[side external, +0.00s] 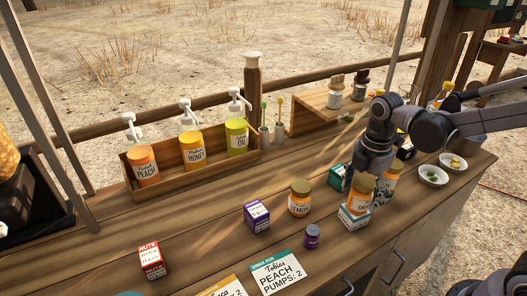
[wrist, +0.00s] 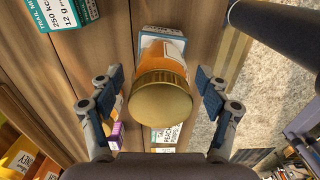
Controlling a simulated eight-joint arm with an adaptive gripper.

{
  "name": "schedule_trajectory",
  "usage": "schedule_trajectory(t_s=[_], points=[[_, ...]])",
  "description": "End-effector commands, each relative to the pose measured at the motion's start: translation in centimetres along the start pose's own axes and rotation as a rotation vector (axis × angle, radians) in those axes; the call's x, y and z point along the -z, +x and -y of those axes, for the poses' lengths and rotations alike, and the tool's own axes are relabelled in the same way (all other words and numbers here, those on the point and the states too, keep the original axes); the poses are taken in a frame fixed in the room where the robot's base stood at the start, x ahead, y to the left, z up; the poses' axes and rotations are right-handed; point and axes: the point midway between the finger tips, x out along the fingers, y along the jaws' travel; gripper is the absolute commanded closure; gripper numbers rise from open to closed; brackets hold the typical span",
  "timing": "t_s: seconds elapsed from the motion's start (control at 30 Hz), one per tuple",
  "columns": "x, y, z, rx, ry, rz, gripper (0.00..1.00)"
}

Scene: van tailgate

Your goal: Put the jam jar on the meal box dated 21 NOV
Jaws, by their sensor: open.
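An orange jar with a gold lid (side external: 361,192) appears to stand upright on a white and teal box (side external: 353,218). In the wrist view the jar (wrist: 164,98) fills the middle, with the pale blue box (wrist: 162,33) partly hidden behind it. My gripper (wrist: 157,85) is open, with one finger on each side of the jar and a gap on both sides. In the side view my gripper (side external: 372,166) is above and behind the jar, its fingers mostly hidden. I cannot read a date on the box. Another orange jar, labelled LEMON (side external: 299,201), stands to the left.
A purple box (side external: 257,216), a small purple jar (side external: 312,237) and a red nuts box (side external: 152,260) stand on the counter. A teal trail mix box (wrist: 65,12) is near the jar. A wooden rack (side external: 133,178) holds pump bottles. Two white bowls (side external: 432,176) are at right.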

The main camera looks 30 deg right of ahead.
Motion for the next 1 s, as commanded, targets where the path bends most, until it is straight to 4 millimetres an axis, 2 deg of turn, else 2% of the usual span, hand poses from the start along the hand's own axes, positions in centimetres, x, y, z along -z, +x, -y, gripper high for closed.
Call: schedule_trajectory(t_s=[0.6,0.8,1.0], points=[[0.0,-8.8,0.1,0.0,0.0,0.0,0.23],[0.0,-10.6,0.1,0.0,0.0,0.0,0.23],[-0.1,-11.1,0.3,-0.018,0.048,-0.001,0.23]])
